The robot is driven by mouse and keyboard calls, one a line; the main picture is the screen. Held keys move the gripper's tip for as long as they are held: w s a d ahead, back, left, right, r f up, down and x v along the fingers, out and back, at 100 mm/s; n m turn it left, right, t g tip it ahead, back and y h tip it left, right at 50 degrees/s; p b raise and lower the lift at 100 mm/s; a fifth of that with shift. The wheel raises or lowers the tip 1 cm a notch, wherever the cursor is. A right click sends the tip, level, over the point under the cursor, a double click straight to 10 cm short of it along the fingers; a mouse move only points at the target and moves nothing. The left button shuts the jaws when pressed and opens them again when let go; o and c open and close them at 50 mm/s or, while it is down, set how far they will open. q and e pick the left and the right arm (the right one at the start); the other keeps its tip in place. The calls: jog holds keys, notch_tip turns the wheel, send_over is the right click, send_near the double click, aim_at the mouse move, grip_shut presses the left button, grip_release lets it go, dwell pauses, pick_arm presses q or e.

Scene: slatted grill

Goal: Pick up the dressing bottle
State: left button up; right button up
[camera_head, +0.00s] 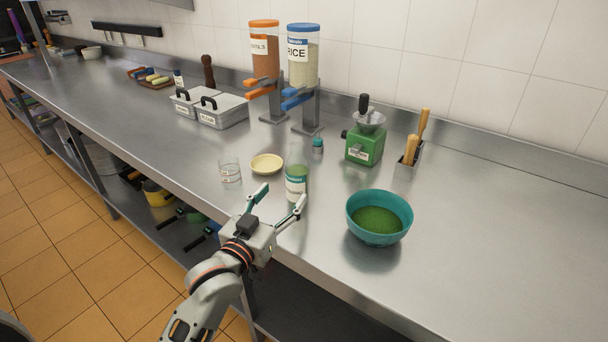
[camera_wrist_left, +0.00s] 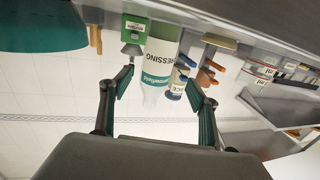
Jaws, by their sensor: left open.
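The dressing bottle (camera_head: 297,181) stands upright on the steel counter, with clear upper walls, green contents and a white label. My left gripper (camera_head: 282,194) is open and empty at the counter's front edge, pointing at the bottle. Its right finger overlaps the lower front of the bottle in the head view. In the left wrist view the picture is upside down, and the bottle (camera_wrist_left: 158,68) with its "DRESSING" label shows between and beyond the open fingers (camera_wrist_left: 161,80). I cannot tell whether a finger touches it. My right gripper is not in view.
A teal bowl (camera_head: 379,235) of green contents stands to the right. A yellow dish (camera_head: 267,160) and a clear glass (camera_head: 230,175) stand left of the bottle. Behind are a green grinder (camera_head: 365,147), a small teal-capped jar (camera_head: 318,146) and two dispensers. The far right counter is clear.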

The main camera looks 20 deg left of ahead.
aim_at(293, 184)
pick_arm(q)
jog(key=shift+w+d+r, duration=0.15)
jog(key=shift+w, duration=0.55)
jog(key=w, duration=0.2)
jog(key=w+d, duration=0.1)
jog(key=w, duration=0.2)
jog(key=shift+w+d, duration=0.15)
jog(key=shift+w, duration=0.1)
jog(key=c, duration=1.4)
jog(key=shift+c, duration=0.6)
jog(key=shift+r, duration=0.1)
